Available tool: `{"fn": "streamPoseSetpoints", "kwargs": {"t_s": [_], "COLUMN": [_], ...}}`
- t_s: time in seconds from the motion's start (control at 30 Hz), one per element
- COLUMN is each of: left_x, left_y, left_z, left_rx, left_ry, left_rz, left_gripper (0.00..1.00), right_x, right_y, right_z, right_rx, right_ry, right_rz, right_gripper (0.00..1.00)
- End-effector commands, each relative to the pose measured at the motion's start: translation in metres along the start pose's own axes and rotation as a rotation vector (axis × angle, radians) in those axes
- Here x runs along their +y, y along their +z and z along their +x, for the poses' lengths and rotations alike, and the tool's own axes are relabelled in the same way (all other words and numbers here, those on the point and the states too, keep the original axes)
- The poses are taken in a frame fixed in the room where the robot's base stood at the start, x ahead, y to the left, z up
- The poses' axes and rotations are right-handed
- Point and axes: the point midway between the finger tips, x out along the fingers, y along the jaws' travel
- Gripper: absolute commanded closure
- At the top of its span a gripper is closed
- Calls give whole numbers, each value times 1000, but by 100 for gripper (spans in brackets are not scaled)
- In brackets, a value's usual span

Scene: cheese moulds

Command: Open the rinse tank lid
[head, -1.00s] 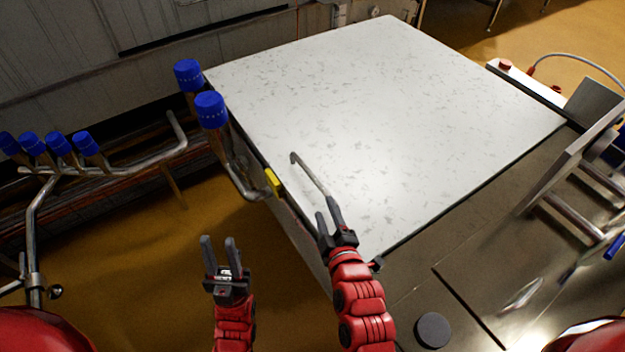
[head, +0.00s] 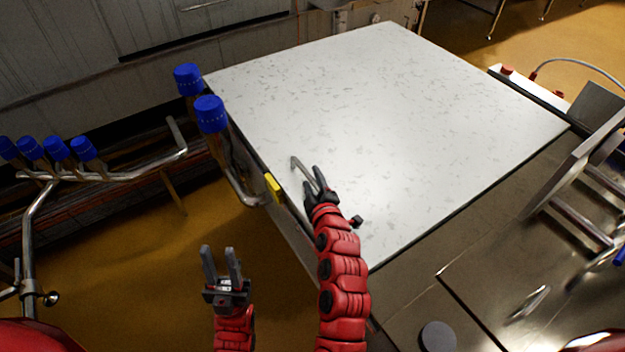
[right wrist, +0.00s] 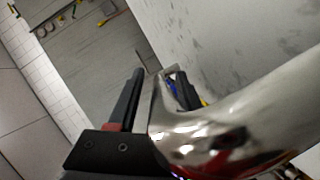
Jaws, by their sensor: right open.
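The rinse tank lid appears to be the large pale speckled panel (head: 400,110), lying flat and closed. My right gripper (head: 314,182) is open at the near part of this handle. In the right wrist view the shiny handle (right wrist: 215,115) passes between the two dark fingers (right wrist: 155,95), which are apart. Whether they touch it I cannot tell. My left gripper (head: 222,266) is open and empty, low over the floor left of the tank.
Blue-capped pipes (head: 210,115) stand at the lid's left edge, by a yellow tag (head: 272,187). More blue-capped pipes (head: 55,148) are at far left. A steel top (head: 480,280) with a metal frame (head: 575,165) lies at right.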

Motion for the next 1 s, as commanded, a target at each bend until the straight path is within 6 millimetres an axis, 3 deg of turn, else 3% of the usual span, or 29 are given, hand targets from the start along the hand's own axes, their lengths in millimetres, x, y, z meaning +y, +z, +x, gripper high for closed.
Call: {"fn": "streamPoseSetpoints", "kwargs": {"t_s": [0.17, 0.47, 1.0], "left_x": [0, 0, 0], "left_y": [0, 0, 0], "left_z": [0, 0, 0], "left_rx": [0, 0, 0], "left_ry": [0, 0, 0], "left_rz": [0, 0, 0], "left_gripper": [66, 66, 66], "right_x": [0, 0, -1], "right_y": [0, 0, 0], "right_z": [0, 0, 0], "right_rx": [0, 0, 0], "right_ry": [0, -1, -2], "right_rz": [0, 0, 0], "right_gripper": [50, 100, 100]}}
